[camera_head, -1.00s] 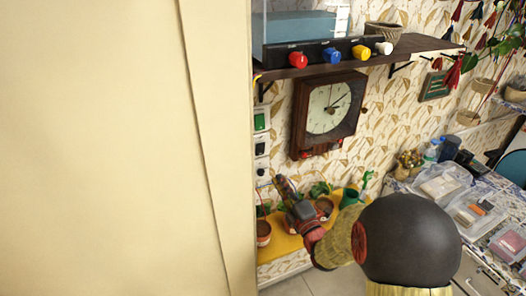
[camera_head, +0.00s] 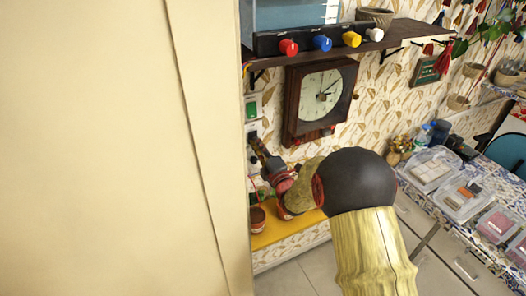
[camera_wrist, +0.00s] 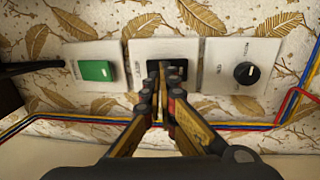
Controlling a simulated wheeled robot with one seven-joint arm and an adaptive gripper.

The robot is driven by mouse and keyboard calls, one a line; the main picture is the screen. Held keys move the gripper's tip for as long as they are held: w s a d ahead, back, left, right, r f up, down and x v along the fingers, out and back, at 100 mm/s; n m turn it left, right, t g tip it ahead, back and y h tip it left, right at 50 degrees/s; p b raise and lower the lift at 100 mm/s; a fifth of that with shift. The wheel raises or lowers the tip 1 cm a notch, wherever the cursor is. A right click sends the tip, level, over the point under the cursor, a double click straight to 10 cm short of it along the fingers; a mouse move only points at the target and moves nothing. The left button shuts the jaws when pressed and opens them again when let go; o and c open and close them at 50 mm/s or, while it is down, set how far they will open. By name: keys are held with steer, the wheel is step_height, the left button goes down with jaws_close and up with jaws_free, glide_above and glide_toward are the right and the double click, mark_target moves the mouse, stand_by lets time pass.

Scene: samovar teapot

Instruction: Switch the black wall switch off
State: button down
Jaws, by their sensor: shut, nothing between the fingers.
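The black wall switch (camera_wrist: 181,68) sits on the middle plate of a row of three in the wrist view. My gripper (camera_wrist: 163,73) is shut and empty, with its fingertips in front of this switch and covering much of it. I cannot tell whether the tips touch it or which way it is set. In the head view my gripper (camera_head: 255,143) reaches to the wall beside the door-like panel, at the middle plate (camera_head: 251,128), whose switch is mostly hidden.
A green switch (camera_wrist: 95,70) is left of the black one and a round black knob (camera_wrist: 246,73) is right of it. Coloured cables (camera_wrist: 80,121) run just below. A clock (camera_head: 321,98) and shelf (camera_head: 395,38) are near; a pale panel (camera_head: 100,150) fills the left.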

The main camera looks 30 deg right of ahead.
steer(key=shift+w+r, duration=0.1)
steer(key=shift+w, duration=0.5)
steer(key=shift+w+b, duration=0.1)
steer(key=shift+b, duration=0.35)
steer(key=shift+w+b, duration=0.15)
steer(key=shift+b, duration=0.45)
steer(key=shift+r, duration=0.15)
